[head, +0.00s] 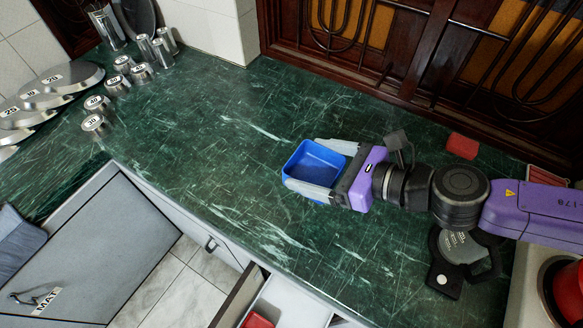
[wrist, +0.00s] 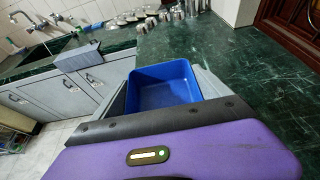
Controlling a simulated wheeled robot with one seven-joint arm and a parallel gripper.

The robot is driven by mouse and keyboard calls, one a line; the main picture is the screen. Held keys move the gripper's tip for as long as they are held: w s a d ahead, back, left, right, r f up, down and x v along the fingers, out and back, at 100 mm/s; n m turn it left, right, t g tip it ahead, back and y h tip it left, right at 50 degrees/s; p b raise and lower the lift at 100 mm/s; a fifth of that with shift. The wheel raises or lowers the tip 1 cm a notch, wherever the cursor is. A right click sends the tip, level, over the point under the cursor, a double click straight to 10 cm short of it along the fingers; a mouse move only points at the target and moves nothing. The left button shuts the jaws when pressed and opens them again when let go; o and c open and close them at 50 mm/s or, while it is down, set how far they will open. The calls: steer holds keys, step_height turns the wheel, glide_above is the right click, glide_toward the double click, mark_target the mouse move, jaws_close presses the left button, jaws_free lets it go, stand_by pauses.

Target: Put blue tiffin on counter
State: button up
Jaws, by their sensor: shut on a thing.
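The blue tiffin (head: 318,160) is an open rectangular box, empty inside. My gripper (head: 315,170) is shut on it, with one grey finger along each of two opposite sides. In the head view the tiffin is over the green marble counter (head: 215,150), right of its middle; I cannot tell whether its base touches the surface. In the wrist view the tiffin (wrist: 163,88) sits upright between the fingers, with part of its near side hidden by the gripper body.
Numbered steel cups (head: 97,123) and steel plates (head: 62,76) stand at the counter's left. A red block (head: 462,146) lies near the back right. An open drawer (head: 262,312) shows below the front edge. The counter's middle is clear. A wooden grille (head: 400,50) borders the back.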

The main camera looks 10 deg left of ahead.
step_height(320, 180, down, 18)
steer(key=shift+f, duration=0.25)
steer(key=shift+s+f, duration=0.1)
steer(key=o, duration=1.3)
steer(key=shift+c, duration=0.2)
steer(key=shift+d, duration=0.2)
steer(key=b+v, duration=0.1)
steer(key=v, duration=1)
steer(key=shift+d+r, duration=0.25)
steer(key=shift+r, duration=0.1)
steer(key=shift+s, duration=0.15)
